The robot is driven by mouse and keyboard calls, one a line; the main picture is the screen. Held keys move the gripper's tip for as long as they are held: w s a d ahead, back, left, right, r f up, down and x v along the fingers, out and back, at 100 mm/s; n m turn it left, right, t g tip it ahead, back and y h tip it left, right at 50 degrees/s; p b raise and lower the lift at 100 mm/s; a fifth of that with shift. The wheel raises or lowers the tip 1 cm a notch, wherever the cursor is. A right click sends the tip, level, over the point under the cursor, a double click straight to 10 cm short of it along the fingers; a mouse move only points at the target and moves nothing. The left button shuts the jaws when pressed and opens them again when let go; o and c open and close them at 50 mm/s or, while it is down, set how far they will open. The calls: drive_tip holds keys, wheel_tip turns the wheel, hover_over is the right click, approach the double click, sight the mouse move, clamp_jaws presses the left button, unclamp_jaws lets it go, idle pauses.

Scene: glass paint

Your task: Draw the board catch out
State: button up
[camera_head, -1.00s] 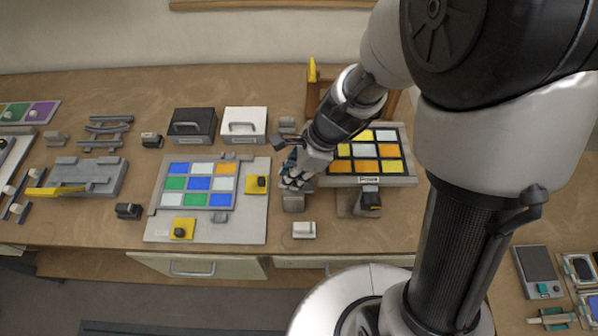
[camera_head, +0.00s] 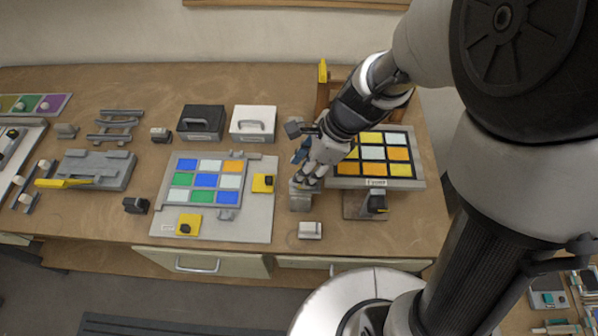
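A framed board (camera_head: 420,183) of yellow, orange and pale squares is propped at the right of the bench, partly hidden by my arm. A stand with a dark knob-like part (camera_head: 376,203) is at its front edge; I cannot tell whether this is the board catch. My gripper (camera_head: 305,182) points down left of the board, at the top of a grey block (camera_head: 301,202). I cannot tell whether it touches the block. The fingers are small and overlap the block, so their opening is unclear.
A grey panel (camera_head: 258,220) with blue, green, white and orange squares and yellow pieces lies to the left. A black box (camera_head: 201,122) and a white box (camera_head: 253,124) stand behind it. A small white-topped block (camera_head: 310,230) sits near the front edge.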

drive_tip(key=v, duration=0.8)
drive_tip(key=shift+d+r, duration=0.15)
drive_tip(key=shift+r, duration=0.1)
drive_tip(key=s+d+r+n+t+h+b, duration=0.1)
drive_tip(key=s+d+r+n+t+h, duration=0.1)
drive_tip(key=s+d+n, duration=0.3)
drive_tip(key=s+d+r+n+t+h+b, duration=0.2)
drive_tip(key=s+d+n, duration=0.3)
drive_tip(key=n, duration=0.8)
drive_tip(key=s, duration=0.3)
drive_tip(key=shift+s+r, duration=0.25)
drive_tip(key=shift+r, duration=0.15)
